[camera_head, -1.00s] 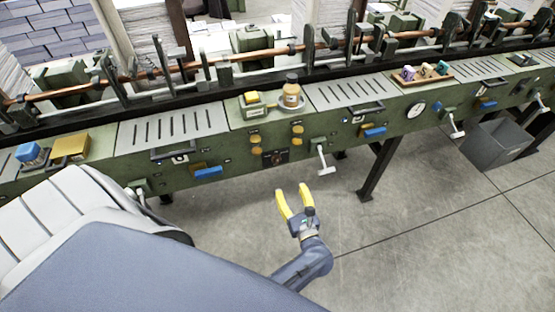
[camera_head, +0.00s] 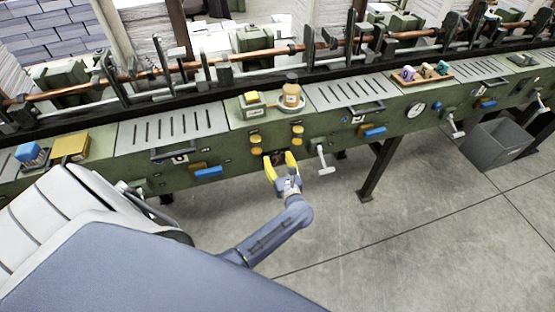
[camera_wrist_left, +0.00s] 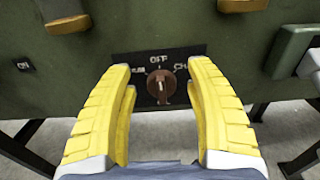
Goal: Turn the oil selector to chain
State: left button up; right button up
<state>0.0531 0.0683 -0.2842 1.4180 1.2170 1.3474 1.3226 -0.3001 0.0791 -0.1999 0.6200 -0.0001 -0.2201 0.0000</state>
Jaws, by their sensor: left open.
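The oil selector is a small round brown knob (camera_wrist_left: 161,86) on a dark plate (camera_wrist_left: 185,53) low on the green machine front. In the left wrist view the plate reads OFF at the top, with partly hidden lettering at the left and "CH" at the right. The knob's pointer direction is hard to tell. My left gripper (camera_head: 281,162) has yellow fingers; it is open, one finger either side of the knob, and I see no contact. In the left wrist view the fingers (camera_wrist_left: 161,75) frame the knob with gaps on both sides. My right gripper is not in view.
Orange knobs (camera_head: 256,139) sit just above the selector plate. A white-handled lever (camera_head: 324,160) hangs to its right, and a blue handle (camera_head: 208,172) is to its left. A grey bin (camera_head: 497,146) stands on the floor at right. The floor in front is clear.

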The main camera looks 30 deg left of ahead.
pick_arm(q)
jog(key=shift+w+a, duration=0.2)
jog(key=shift+c, duration=0.5)
grip_shut()
